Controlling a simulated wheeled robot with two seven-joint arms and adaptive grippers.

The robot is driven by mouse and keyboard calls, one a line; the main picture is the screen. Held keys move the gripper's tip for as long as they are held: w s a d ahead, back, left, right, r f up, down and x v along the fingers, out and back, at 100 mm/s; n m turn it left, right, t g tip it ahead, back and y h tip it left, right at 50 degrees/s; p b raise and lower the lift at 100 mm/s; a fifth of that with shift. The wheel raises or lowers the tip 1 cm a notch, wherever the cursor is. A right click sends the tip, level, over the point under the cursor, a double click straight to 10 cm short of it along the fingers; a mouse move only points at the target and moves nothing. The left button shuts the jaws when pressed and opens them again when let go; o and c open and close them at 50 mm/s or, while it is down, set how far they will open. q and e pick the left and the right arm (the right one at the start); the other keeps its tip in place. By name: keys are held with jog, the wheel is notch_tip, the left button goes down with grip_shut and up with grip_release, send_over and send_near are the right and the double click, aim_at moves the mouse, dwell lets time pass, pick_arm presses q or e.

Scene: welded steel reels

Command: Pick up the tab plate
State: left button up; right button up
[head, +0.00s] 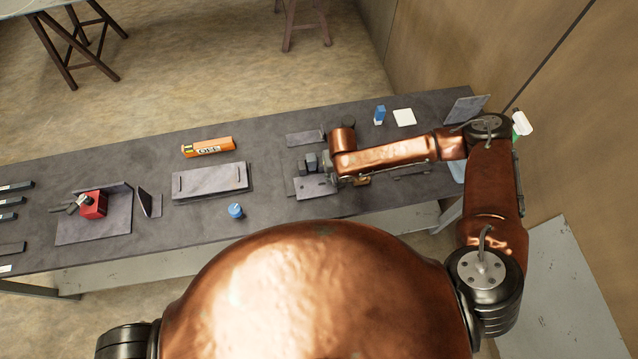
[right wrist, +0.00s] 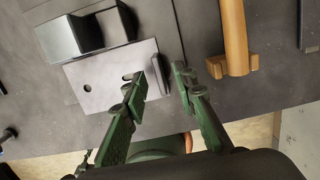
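The head view mostly hides this gripper behind my arm. My left gripper is not in view.
A dark block (right wrist: 75,38) stands beside the plate's far edge. An orange-brown handled object (right wrist: 234,40) lies right of the fingers. A wide grey plate (head: 210,182), a blue knob (head: 235,210) and a red block (head: 93,205) are further left.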

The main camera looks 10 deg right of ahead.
jog(key=shift+w+f, duration=0.25)
jog(key=shift+f, duration=1.05)
jog(key=shift+c, duration=0.4)
grip_shut()
jog(key=shift+a+r, duration=0.1)
